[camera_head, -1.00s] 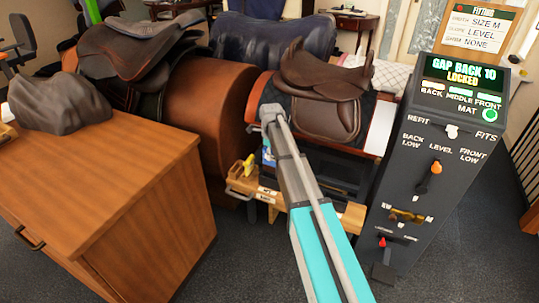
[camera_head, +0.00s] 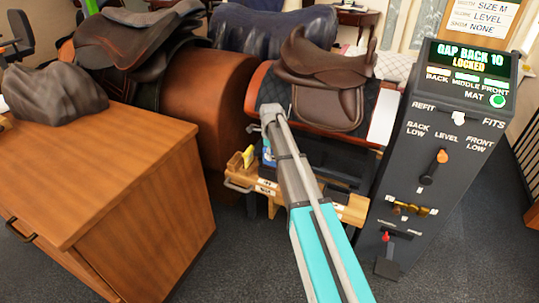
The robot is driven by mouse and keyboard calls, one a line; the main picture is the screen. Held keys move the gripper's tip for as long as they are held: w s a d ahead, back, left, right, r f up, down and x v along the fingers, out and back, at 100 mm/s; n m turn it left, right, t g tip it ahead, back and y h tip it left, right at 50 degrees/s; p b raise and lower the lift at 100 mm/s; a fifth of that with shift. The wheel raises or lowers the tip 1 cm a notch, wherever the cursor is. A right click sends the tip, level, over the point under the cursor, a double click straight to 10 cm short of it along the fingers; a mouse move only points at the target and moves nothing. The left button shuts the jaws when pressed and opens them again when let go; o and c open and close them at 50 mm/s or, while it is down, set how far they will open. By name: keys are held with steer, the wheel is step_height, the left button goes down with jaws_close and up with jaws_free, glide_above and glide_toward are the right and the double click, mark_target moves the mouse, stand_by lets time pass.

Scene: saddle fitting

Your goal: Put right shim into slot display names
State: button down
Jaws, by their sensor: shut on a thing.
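My arm (camera_head: 305,205), teal and grey, reaches up from the bottom middle to a grey joint in front of the saddle stand. My gripper is not visible. A brown saddle (camera_head: 325,95) sits on a dark quilted pad (camera_head: 275,90) over the stand. A low wooden bench (camera_head: 352,211) stands below it, partly hidden by my arm. A small yellow piece (camera_head: 248,157) and a blue item (camera_head: 268,153) show at the bench's left. I cannot identify the right shim or its slot.
A dark console (camera_head: 405,175) at the right reads "GAP BACK 10 LOCKED", with levers and a green MAT light. A wooden cabinet (camera_head: 100,180) fills the left, with a grey form (camera_head: 55,95) on top. Dark carpet (camera_head: 225,240) is open between cabinet and bench.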

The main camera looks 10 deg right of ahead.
mark_target(271, 166)
steer(key=shift+f+b, duration=1.45)
steer(key=shift+f, duration=0.25)
steer(key=shift+c, duration=2.2)
jaws_free()
steer(key=shift+s, duration=0.1)
